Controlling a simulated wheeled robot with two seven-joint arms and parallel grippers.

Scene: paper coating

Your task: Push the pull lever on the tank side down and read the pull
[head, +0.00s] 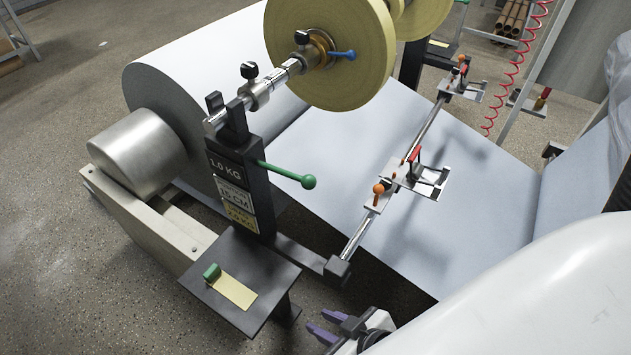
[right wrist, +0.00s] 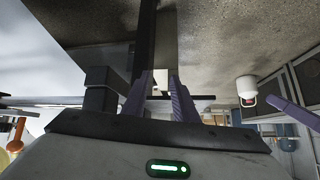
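The lever, a green rod with a ball knob (head: 308,181), sticks out to the right from a black post (head: 236,170) in the head view. The post carries label plates; the top one (head: 226,167) reads 1.0 KG, and lower ones seem to read 15 CM and 2.0 KG. My right gripper (head: 320,324), with purple fingers, is below the lever at the bottom of the head view, clear of it. In the right wrist view its fingers (right wrist: 161,88) are apart with nothing held between them. The lever is not clearly seen there. My left gripper is out of view.
A small black table (head: 240,310) holds a green-ended yellow strip (head: 233,289). A metal rail (head: 358,235) with orange-knobbed clamps crosses the pale paper web (head: 330,150). Yellow tape rolls (head: 345,60) hang above. A large paper roll (head: 195,85) stands behind the post.

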